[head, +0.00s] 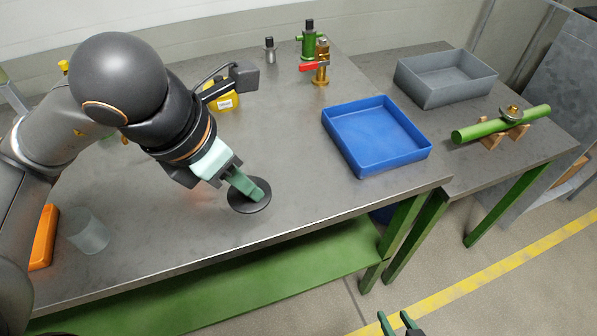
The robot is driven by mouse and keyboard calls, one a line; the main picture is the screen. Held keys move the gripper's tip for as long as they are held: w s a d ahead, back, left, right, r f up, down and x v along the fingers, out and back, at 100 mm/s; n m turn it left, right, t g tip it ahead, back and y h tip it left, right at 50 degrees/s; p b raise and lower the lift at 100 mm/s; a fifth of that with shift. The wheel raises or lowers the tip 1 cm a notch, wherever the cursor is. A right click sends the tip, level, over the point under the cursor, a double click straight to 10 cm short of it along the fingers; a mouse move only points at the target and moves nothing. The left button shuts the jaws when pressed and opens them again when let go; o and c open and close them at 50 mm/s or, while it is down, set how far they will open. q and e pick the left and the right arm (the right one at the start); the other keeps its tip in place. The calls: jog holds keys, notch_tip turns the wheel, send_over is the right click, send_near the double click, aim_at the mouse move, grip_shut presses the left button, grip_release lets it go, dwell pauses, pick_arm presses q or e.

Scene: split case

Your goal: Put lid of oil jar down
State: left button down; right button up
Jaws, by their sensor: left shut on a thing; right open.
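The lid is a dark round disc (253,205) near the front middle of the grey table. My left gripper (257,192), with green fingers, is shut on it from above and hides part of its top. I cannot tell whether the lid touches the table or hangs just above it. A translucent open cylinder (88,232), which looks like the oil jar, stands upright at the front left, apart from the lid. My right gripper (398,322) is open and empty at the bottom edge, low in front of the tables.
A blue tray (427,156) stands right of the lid. An orange object (44,238) lies beside the jar. A yellow container (222,101) and valve fittings (321,65) stand farther back. A grey bin (450,92) and a green pipe (480,130) are on the right table. Tabletop around the lid is clear.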

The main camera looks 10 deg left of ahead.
pick_arm(q)
jog(key=shift+w+d+f, duration=0.1)
jog(key=shift+w, duration=0.2)
jog(key=w+f, duration=0.3)
jog(key=w, duration=0.1)
jog(key=w+f, duration=0.3)
jog(key=w, duration=0.1)
jog(key=w+f, duration=0.3)
jog(key=w, duration=0.2)
jog(key=shift+d, duration=0.25)
jog(key=shift+w+f, duration=0.15)
jog(key=shift+f, duration=0.15)
notch_tip(320, 180, down, 3)
jog(key=shift+w+f, duration=0.1)
